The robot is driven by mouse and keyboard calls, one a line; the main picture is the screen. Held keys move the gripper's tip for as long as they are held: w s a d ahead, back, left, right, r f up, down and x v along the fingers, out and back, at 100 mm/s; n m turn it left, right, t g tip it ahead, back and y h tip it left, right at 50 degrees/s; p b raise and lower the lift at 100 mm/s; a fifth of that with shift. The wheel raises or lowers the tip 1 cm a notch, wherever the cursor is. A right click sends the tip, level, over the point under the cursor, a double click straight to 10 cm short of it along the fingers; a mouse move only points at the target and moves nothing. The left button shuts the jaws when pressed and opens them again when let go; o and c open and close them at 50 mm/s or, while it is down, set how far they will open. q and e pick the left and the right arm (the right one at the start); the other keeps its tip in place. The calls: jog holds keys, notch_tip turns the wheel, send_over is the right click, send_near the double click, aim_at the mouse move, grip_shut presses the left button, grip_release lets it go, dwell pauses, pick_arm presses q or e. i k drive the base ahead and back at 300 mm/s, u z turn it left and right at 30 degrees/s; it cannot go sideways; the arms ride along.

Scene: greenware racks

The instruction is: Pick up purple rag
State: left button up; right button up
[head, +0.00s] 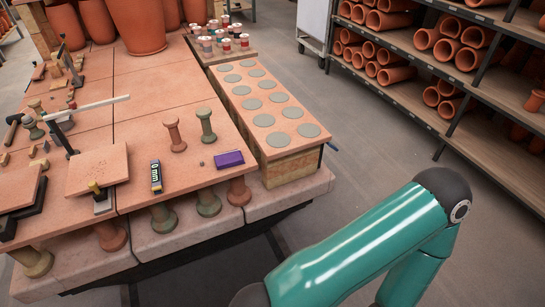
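A small purple rectangular item (229,159), which fits the purple rag, lies flat near the front right corner of the terracotta-coloured slab table. It looks block-like, and I cannot tell its material. A teal arm of mine enters from the bottom right, its elbow to the right of the table. Its gripper is outside the picture. My other gripper is not in view either. Nothing is touching the purple item.
A small labelled box (156,176) and spool-shaped posts (206,124) stand left of and behind the purple item. A block with grey discs (282,139) borders the table's right side. Shelves of clay pipes (446,50) stand at right; the floor between is clear.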

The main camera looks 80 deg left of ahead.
aim_at(229, 158)
jog(key=z, duration=0.2)
jog(key=i, duration=0.8)
jog(key=u, duration=1.75)
jog(key=i, duration=0.3)
jog(key=u, duration=3.15)
jog(key=i, duration=1.1)
jog(key=z, duration=0.65)
